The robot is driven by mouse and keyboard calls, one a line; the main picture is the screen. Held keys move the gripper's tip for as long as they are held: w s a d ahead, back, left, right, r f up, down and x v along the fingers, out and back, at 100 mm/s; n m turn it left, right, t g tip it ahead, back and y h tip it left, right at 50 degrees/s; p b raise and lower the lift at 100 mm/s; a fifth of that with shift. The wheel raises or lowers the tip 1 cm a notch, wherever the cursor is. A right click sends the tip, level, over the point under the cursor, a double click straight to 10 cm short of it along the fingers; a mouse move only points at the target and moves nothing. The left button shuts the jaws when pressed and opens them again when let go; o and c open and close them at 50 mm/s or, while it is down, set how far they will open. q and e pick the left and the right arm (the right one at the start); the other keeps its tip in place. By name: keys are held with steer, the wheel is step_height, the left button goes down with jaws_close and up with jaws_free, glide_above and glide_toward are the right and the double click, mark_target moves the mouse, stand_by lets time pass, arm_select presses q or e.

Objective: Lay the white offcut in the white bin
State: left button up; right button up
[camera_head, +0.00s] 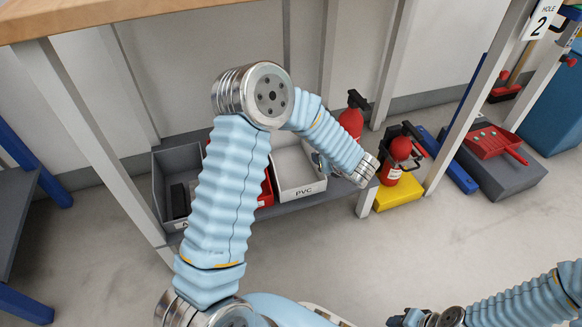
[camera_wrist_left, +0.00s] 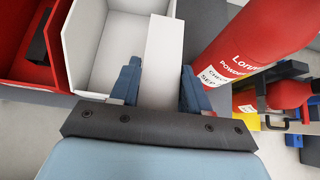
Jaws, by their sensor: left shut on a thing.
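The white bin (camera_head: 302,189), labelled PVC, stands on a low grey shelf under the bench. It also shows in the left wrist view (camera_wrist_left: 77,50), with its visible floor bare. My left gripper (camera_wrist_left: 160,78) is shut on the white offcut (camera_wrist_left: 163,55), a long pale block between its blue fingers. The offcut points away from the wrist and overlaps the bin's right side in that view; its height above the bin is unclear. In the head view my left forearm hides most of the left gripper and the offcut. My right gripper (camera_head: 403,318) is at the bottom edge, its fingers unclear.
A red bin (camera_head: 267,190) stands left of the white bin, then a grey bin (camera_head: 177,160) with dark pieces. Red fire extinguishers (camera_wrist_left: 245,50) stand close on the right, one on a yellow block (camera_head: 399,193). Bench legs flank the shelf. The floor in front is clear.

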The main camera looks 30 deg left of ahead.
arm_select(q)
steer(key=w+a+f, duration=0.1)
steer(key=a+f, duration=0.2)
steer(key=a, duration=0.4)
steer(key=b, duration=0.1)
glide_above(293, 173)
steer(key=d, duration=0.1)
step_height(293, 173, down, 4)
steer(key=shift+s+d+f, duration=0.15)
steer(key=shift+f, duration=0.1)
steer(key=f, duration=0.2)
steer(key=a+f, duration=0.1)
steer(key=f, duration=0.1)
steer(key=shift+a+f+b, duration=0.2)
steer(key=shift+f+b, duration=0.15)
steer(key=shift+b, duration=0.05)
steer(key=shift+f+b, duration=0.55)
steer(key=shift+b, duration=0.35)
steer(key=o, duration=1.1)
steer(key=shift+d, duration=0.1)
